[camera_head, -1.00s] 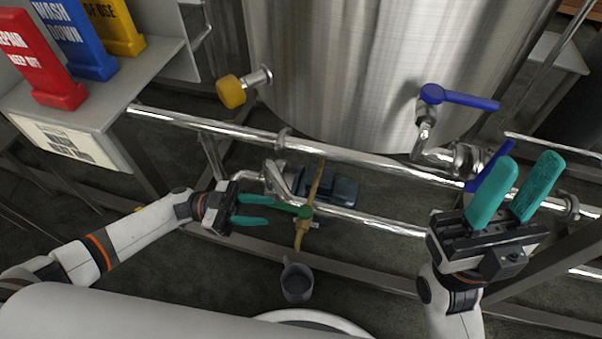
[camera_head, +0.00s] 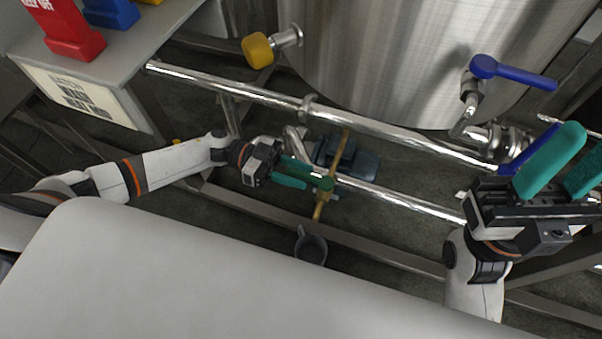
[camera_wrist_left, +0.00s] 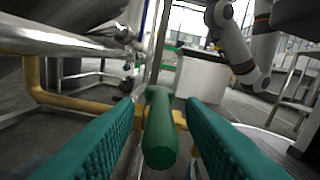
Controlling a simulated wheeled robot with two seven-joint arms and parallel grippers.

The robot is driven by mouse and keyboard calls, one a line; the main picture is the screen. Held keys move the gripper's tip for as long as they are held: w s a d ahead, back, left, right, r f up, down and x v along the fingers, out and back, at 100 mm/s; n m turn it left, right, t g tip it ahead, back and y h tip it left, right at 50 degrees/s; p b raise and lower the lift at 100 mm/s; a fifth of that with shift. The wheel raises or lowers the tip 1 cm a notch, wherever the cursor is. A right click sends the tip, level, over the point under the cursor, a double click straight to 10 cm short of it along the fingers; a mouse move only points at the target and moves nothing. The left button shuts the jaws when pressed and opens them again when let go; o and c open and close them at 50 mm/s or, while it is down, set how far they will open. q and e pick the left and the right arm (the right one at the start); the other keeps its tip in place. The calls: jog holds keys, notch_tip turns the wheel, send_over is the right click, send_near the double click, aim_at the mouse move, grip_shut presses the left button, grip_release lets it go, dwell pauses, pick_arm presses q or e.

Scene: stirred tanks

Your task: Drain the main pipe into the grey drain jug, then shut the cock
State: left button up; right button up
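The cock has a green handle (camera_head: 326,184) on a brass drain pipe (camera_head: 319,208) beneath the steel pipes. My left gripper (camera_head: 311,178) is open beside the handle, its teal fingertips close to it. In the left wrist view the green handle (camera_wrist_left: 160,130) stands between the two open fingers, with gaps on both sides. The grey drain jug (camera_head: 311,247) stands on the floor below the drain pipe's lower end; its contents cannot be made out. The lower steel pipe (camera_head: 400,203) runs by the cock; no flow shows. My right gripper (camera_head: 572,165) is open and empty at the right.
A large steel tank (camera_head: 400,60) stands behind, with a yellow knob (camera_head: 257,50) and a blue lever (camera_head: 515,73). The upper steel pipe (camera_head: 390,136) crosses above the cock. A shelf (camera_head: 135,50) with coloured signs is at the upper left. A frame rail (camera_head: 380,253) runs near the jug.

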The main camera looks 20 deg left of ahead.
pick_arm(q)
jog(key=shift+d, duration=0.5)
grip_shut()
